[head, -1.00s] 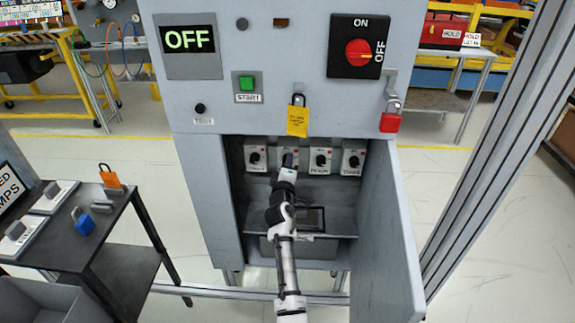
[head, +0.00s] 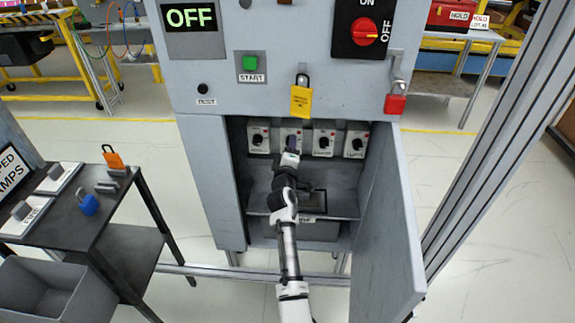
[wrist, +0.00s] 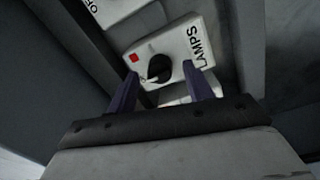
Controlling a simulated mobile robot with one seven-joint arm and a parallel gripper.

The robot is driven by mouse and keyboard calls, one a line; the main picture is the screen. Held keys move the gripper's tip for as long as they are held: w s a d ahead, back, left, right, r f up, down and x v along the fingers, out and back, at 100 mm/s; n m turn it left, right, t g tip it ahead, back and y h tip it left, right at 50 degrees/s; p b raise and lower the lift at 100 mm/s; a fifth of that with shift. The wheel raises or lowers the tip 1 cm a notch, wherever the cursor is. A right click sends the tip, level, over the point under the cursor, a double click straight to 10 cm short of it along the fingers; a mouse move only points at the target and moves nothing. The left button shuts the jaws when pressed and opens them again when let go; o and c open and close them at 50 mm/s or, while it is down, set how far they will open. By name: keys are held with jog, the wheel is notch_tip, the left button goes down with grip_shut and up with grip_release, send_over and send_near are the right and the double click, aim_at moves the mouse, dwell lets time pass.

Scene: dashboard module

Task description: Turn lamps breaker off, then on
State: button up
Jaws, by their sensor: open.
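The LAMPS breaker is a white box with a black rotary knob (wrist: 158,68), a red mark and the word LAMPS, seen tilted in the wrist view. In the head view, a white breaker (head: 291,131), second from left in the open cabinet, is partly hidden behind my gripper (head: 292,146); its label is unreadable there. My gripper (wrist: 160,70) is open, with its two purple fingers spread on either side of the knob. I cannot tell whether they touch it. The exact knob setting is hard to read.
Neighbouring breakers (head: 258,138) (head: 324,141) stand close on both sides. The open cabinet door (head: 385,225) bounds the right. A yellow-tagged padlock (head: 301,101) and a red padlock (head: 395,103) hang above. A dark table (head: 75,225) stands left. The display (head: 190,17) reads OFF.

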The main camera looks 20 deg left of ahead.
jog(key=b+v, duration=0.1)
jog(key=v, duration=1.1)
jog(key=shift+s, duration=0.3)
